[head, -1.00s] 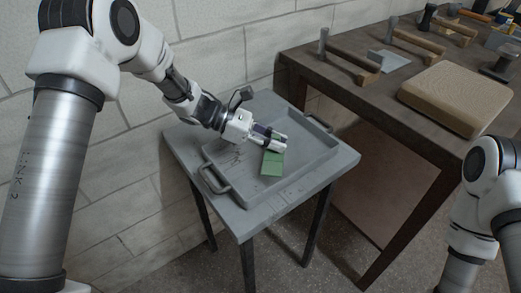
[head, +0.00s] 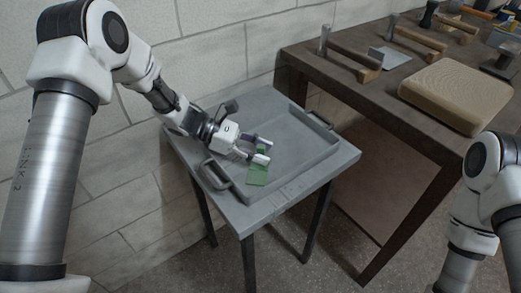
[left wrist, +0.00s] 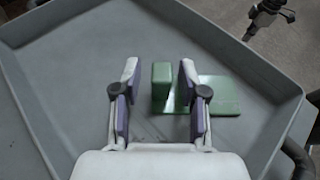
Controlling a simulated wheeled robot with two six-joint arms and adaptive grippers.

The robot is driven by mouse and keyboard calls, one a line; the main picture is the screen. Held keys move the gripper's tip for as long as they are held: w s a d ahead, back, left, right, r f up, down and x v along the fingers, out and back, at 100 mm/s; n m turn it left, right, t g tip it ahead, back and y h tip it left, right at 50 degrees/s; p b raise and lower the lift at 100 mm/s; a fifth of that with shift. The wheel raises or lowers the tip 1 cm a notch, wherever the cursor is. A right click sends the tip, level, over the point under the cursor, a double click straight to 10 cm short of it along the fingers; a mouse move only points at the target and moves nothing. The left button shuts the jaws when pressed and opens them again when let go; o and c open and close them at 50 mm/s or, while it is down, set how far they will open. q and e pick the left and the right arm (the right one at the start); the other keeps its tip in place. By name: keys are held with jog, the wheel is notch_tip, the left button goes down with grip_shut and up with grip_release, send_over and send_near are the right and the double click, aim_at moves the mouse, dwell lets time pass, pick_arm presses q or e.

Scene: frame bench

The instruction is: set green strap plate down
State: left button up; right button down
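The green strap plate (head: 258,174) lies in the grey tray (head: 306,151), partly hidden by my left gripper in the head view. In the left wrist view the plate (left wrist: 220,96) has a flat part to the right and an upright green block at its left end. My left gripper (head: 267,150) is open just over it. In the left wrist view the upright block stands between the two fingers of this gripper (left wrist: 158,76), nearer the right finger, with a clear gap to the left one.
The tray has raised walls and a handle (head: 216,174) at its near left. It rests on a small grey table (head: 262,217) by a block wall. A dark workbench (head: 345,80) with hammers and a tan block (head: 456,95) stands to the right. Much of the tray floor is clear.

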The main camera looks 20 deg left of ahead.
pick_arm(q)
jog(key=shift+r, duration=0.25)
jog(key=v, duration=1.2)
jog(key=shift+s, duration=0.1)
